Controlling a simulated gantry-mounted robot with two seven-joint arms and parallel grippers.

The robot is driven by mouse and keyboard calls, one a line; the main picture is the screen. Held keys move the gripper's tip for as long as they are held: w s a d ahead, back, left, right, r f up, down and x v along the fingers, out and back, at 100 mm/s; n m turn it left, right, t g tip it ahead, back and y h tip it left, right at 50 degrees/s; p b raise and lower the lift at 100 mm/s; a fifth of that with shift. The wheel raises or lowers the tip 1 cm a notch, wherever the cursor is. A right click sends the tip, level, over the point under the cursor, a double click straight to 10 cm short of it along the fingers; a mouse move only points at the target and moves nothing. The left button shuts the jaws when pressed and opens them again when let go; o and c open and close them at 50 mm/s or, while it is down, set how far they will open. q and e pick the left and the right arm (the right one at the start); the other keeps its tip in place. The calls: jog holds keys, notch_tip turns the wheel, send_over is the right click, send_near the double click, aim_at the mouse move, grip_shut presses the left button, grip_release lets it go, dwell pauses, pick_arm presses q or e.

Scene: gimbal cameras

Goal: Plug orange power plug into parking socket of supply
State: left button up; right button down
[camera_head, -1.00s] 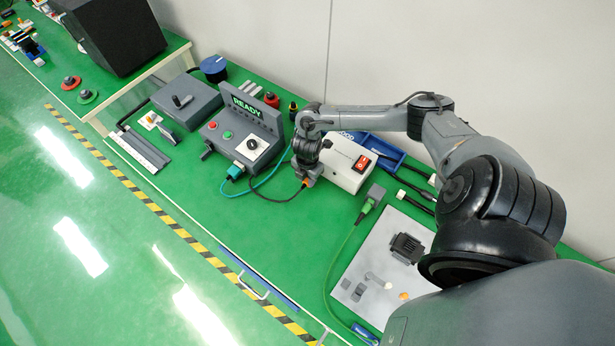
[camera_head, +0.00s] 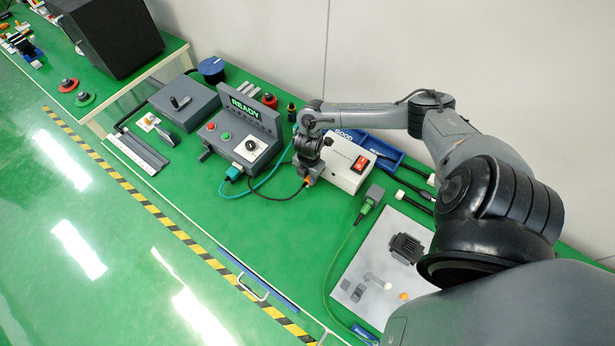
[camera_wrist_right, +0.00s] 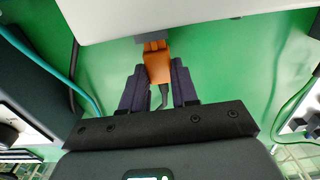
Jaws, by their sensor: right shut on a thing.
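My right gripper (camera_head: 307,171) is shut on the orange power plug (camera_wrist_right: 157,69), between its two dark fingers in the right wrist view (camera_wrist_right: 158,84). In the head view a little of the orange plug (camera_head: 308,181) shows at the lower front of the white supply box (camera_head: 345,167), which has a red switch. In the wrist view the plug's front end meets a grey socket piece (camera_wrist_right: 153,37) at the white supply's edge. I cannot tell how deep it sits. A dark cable runs back from the plug. My left gripper is not in view.
A grey control box with a READY sign (camera_head: 246,107) stands left, with a teal plug (camera_head: 233,173) and cable. A green connector (camera_head: 372,196) with cable and a white board (camera_head: 377,258) lie right. A blue tray (camera_head: 385,148) sits behind. Green bench is clear in front.

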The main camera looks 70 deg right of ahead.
jog(key=shift+s+d, duration=0.1)
jog(key=shift+d, duration=0.5)
jog(key=c, duration=0.8)
grip_release()
jog(key=shift+d, duration=0.1)
jog(key=shift+r, duration=0.1)
notch_tip(320, 180, up, 11)
jog(key=shift+f+p, duration=0.2)
jog(key=shift+p, duration=0.4)
